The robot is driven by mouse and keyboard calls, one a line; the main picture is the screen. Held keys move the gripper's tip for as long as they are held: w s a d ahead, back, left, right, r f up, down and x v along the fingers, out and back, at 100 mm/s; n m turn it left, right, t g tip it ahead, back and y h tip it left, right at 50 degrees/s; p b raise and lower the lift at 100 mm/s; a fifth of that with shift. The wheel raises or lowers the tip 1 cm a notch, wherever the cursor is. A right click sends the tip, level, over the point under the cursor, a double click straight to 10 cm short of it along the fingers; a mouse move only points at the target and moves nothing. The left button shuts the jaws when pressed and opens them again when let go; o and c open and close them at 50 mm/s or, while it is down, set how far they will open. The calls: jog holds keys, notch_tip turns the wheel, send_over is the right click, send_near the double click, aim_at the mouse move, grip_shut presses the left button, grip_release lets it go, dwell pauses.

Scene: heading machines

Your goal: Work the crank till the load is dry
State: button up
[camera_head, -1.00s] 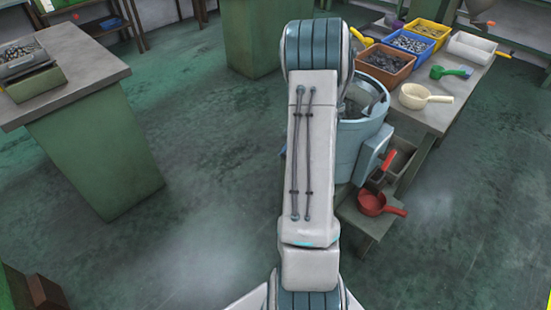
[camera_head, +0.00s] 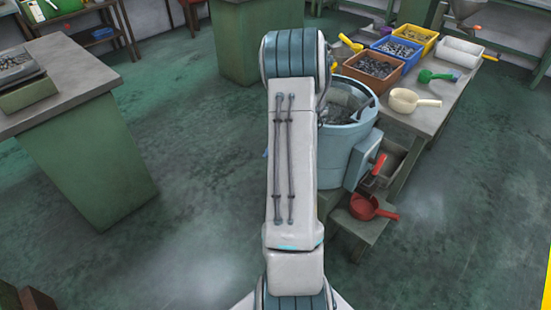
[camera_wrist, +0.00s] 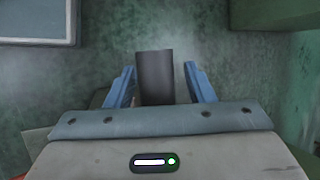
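A light-blue drum (camera_head: 340,150) stands in the middle of the head view, partly hidden by my arm. Grey metal parts (camera_head: 349,101) show in its open top. A grey-blue box (camera_head: 356,171) is on its right side, with a red handle (camera_head: 379,164) close by; I cannot tell for sure that this is the crank. My gripper is hidden behind my arm in the head view. In the wrist view my gripper (camera_wrist: 159,84) has its blue fingers apart. A dark grey upright piece (camera_wrist: 155,78) shows between them, with a gap at the right finger. I cannot tell what it is.
A red scoop (camera_head: 368,207) lies on a low stand right of the drum. The bench (camera_head: 430,110) behind holds a brown bin (camera_head: 372,72), a cream scoop (camera_head: 410,101) and a green scoop (camera_head: 436,76). A green-sided table (camera_head: 90,155) stands left. Floor between is clear.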

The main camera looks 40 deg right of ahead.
jog(key=v, duration=1.4)
